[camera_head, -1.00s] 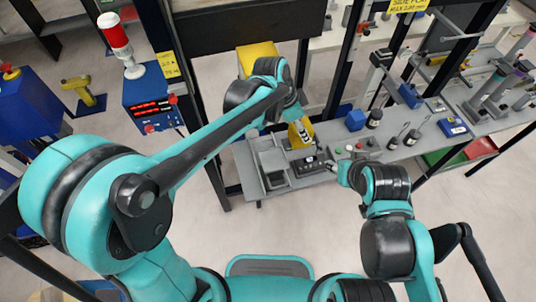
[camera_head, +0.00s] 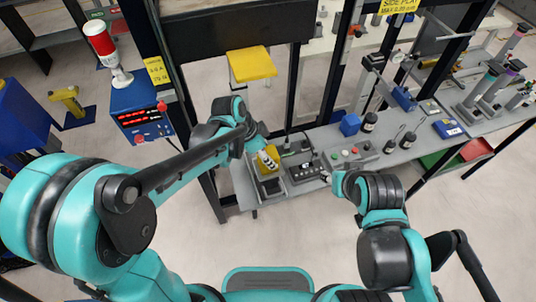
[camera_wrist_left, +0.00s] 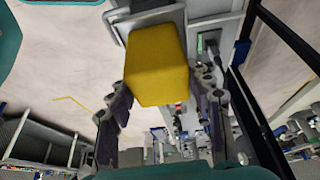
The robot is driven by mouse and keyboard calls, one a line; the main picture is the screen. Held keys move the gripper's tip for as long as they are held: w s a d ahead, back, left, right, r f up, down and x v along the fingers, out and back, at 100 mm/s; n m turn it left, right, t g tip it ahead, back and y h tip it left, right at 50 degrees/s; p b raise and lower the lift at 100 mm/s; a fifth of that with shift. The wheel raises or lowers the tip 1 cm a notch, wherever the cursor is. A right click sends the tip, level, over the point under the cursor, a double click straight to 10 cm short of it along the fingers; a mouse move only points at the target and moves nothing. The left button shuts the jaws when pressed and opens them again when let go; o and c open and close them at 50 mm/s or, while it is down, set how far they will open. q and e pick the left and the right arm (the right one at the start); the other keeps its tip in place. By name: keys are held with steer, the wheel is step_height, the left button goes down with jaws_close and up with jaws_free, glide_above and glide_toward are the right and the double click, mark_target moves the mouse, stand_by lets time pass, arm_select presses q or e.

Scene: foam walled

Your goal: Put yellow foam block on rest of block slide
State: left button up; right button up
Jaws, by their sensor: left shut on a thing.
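The yellow foam block (camera_head: 270,186) is at my left gripper (camera_head: 267,163), over the grey tray-like fixture (camera_head: 243,181) at the left end of the bench. In the left wrist view the yellow block (camera_wrist_left: 157,62) sits between the two fingers of the left gripper (camera_wrist_left: 163,100), which is shut on it. Grey fixture parts show behind the block there. Whether the block touches the fixture is hard to tell. My right gripper (camera_head: 328,176) is near the bench's front edge, small and partly hidden; its jaws cannot be made out.
A blue block (camera_head: 350,124) and dark weights (camera_head: 369,122) stand farther right. A yellow-topped stool (camera_head: 252,64) stands behind the bench. A dark upright post (camera_head: 290,90) rises nearby.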

arm_select(q)
steer(key=shift+f, duration=0.2)
steer(key=o, duration=1.1)
steer(key=shift+r, duration=0.1)
steer(key=shift+r, duration=0.25)
steer(key=p+v, duration=0.3)
steer(key=v, duration=0.8)
steer(key=s+a+n+t+y, duration=0.1)
steer(key=s+a+n+t, duration=0.1)
steer(key=s+a+n, duration=0.1)
steer(key=s+a+r+n+t+y, duration=0.1)
steer(key=s+a+n+t+y, duration=0.1)
steer(key=s+a+n, duration=0.2)
steer(key=s+a+n+t+y, duration=0.1)
steer(key=s+a+n, duration=0.3)
steer(key=a+n, duration=0.2)
steer(key=shift+a+r+n+t, duration=0.15)
steer(key=shift+a+n+t, duration=0.25)
steer(key=shift+n, duration=0.3)
